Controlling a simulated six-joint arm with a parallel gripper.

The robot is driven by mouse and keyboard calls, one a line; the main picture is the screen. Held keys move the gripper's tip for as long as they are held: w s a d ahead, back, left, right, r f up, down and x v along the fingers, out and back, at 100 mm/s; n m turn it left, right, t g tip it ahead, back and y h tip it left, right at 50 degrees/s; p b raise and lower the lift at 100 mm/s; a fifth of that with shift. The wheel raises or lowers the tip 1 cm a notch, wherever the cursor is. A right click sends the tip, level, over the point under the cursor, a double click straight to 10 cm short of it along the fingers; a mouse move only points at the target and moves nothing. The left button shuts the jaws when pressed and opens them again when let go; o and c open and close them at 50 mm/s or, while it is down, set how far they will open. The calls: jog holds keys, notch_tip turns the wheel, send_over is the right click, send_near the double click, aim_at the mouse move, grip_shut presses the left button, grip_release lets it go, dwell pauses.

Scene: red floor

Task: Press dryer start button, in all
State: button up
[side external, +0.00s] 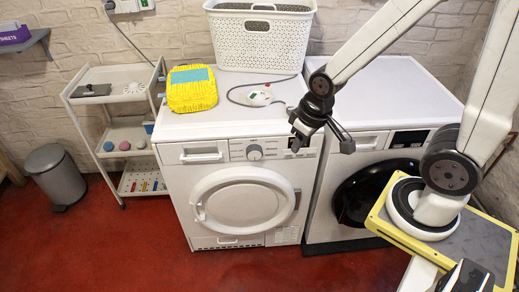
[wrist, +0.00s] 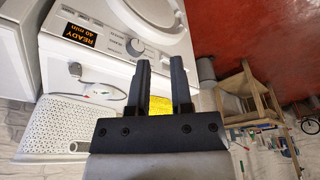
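The dryer (side external: 243,205) is the white machine on the left, with a round white door that is shut. Its control panel has a round knob (side external: 254,152), also in the wrist view (wrist: 135,47), and a lit display (wrist: 79,35) reading "READY 40 min". Small buttons (wrist: 115,41) and labels lie between display and knob. I cannot tell which one is the start button. My gripper (side external: 321,146) hangs in front of the panel's right end and hides part of it in the side view. In the wrist view its two fingers (wrist: 160,66) are apart with nothing between them.
A white basket (side external: 262,42), a yellow bag (side external: 191,95) and a corded device (side external: 260,97) stand on the dryer. A second machine (side external: 400,95) with a dark door stands at right. A shelf cart (side external: 112,100) and a bin (side external: 57,178) are at left. The red floor (side external: 120,250) in front is clear.

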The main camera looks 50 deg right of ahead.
grip_shut()
dwell(1.3)
